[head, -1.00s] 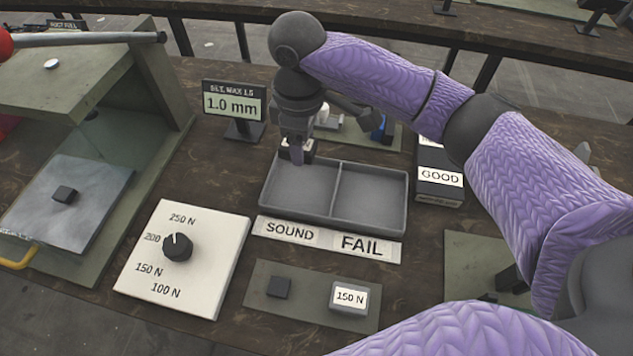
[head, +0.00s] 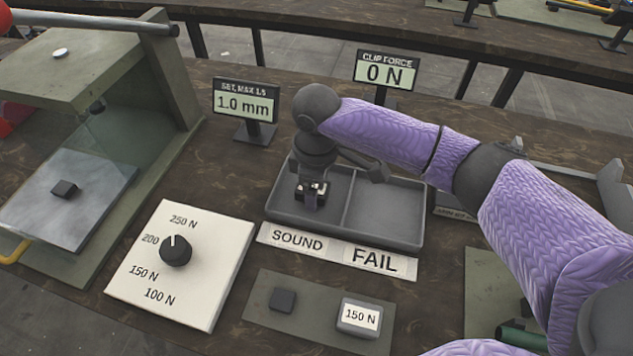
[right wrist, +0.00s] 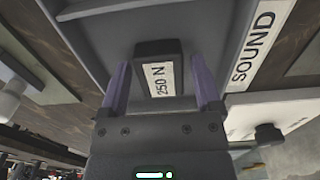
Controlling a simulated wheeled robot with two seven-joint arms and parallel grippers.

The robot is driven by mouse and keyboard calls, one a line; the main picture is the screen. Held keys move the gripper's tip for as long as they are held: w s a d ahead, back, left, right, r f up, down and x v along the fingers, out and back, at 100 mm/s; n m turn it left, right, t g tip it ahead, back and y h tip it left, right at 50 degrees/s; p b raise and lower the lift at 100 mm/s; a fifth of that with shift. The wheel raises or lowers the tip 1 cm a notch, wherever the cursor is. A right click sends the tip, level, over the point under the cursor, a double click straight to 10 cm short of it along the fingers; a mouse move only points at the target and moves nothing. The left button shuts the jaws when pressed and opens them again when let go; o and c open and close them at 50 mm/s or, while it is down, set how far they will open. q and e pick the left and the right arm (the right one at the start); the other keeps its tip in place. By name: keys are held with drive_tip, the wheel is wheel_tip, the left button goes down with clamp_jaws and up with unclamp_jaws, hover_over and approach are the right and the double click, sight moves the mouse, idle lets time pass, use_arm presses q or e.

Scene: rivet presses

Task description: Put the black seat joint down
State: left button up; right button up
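A black block labelled 250 N (right wrist: 158,66), which looks like the black seat joint, sits in the SOUND compartment of the grey two-part tray (head: 384,239). My right gripper (head: 311,200) reaches down into that compartment. In the right wrist view the gripper's purple fingers (right wrist: 161,88) stand on either side of the block, with a narrow gap showing at each side, so it looks open. In the head view the gripper hides most of the block. The FAIL compartment is empty. My left gripper is out of view.
A dial panel (head: 212,245) and a press (head: 150,165) with a small black block (head: 64,189) are to the left. A green plate (head: 318,318) in front holds another black block (head: 283,299) and a 150 N block (head: 360,316). Two displays (head: 246,104) (head: 386,72) stand behind.

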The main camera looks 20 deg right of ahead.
drive_tip(key=shift+o, duration=0.5)
drive_tip(key=shift+r, duration=0.1)
use_arm(q)
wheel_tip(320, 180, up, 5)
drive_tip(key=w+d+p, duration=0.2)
drive_tip(key=p, duration=0.3)
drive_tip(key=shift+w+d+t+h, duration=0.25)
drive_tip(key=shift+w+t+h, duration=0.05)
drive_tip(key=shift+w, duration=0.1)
use_arm(e)
wheel_tip(320, 180, up, 12)
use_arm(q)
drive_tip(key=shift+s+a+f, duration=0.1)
